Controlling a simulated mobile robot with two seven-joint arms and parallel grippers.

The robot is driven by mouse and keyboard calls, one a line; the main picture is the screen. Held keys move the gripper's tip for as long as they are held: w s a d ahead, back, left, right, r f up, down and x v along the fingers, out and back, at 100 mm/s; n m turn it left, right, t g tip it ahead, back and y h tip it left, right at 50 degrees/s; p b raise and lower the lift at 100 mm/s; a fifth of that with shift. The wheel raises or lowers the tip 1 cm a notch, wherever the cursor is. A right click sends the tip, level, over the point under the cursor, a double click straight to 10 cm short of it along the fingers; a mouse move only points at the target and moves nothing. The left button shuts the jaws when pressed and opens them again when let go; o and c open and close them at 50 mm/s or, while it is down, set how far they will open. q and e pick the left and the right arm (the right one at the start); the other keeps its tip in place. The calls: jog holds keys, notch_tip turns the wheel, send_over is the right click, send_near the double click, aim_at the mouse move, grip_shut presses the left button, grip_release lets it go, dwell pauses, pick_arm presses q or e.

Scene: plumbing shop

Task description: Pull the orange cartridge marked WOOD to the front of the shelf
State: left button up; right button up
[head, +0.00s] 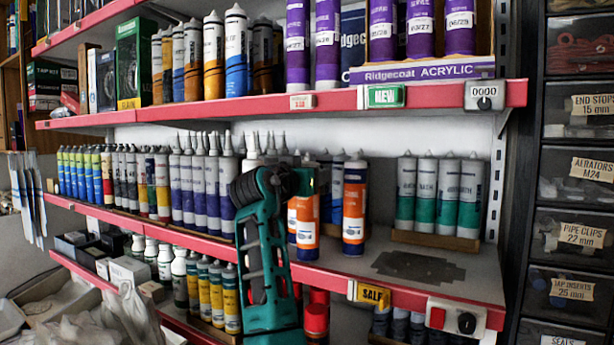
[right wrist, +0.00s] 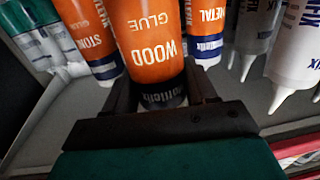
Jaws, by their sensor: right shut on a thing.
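The orange cartridge marked WOOD (right wrist: 150,45) fills the middle of the right wrist view, upside down in the picture. My left gripper is not in view.
An orange cartridge marked STONE (right wrist: 88,32) and one marked METAL (right wrist: 205,28) stand close on either side. White cartridges (right wrist: 298,50) stand beyond METAL. Green-and-grey cartridges (head: 438,195) stand to the right. The shelf front (head: 335,265) is bare, and a dark patch (head: 418,267) lies right.

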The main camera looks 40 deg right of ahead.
jog(key=o, duration=1.5)
jog(key=b+v, duration=0.1)
jog(key=v, duration=1.1)
jog(key=shift+s+a+b, duration=0.15)
jog(key=shift+a+b, duration=0.25)
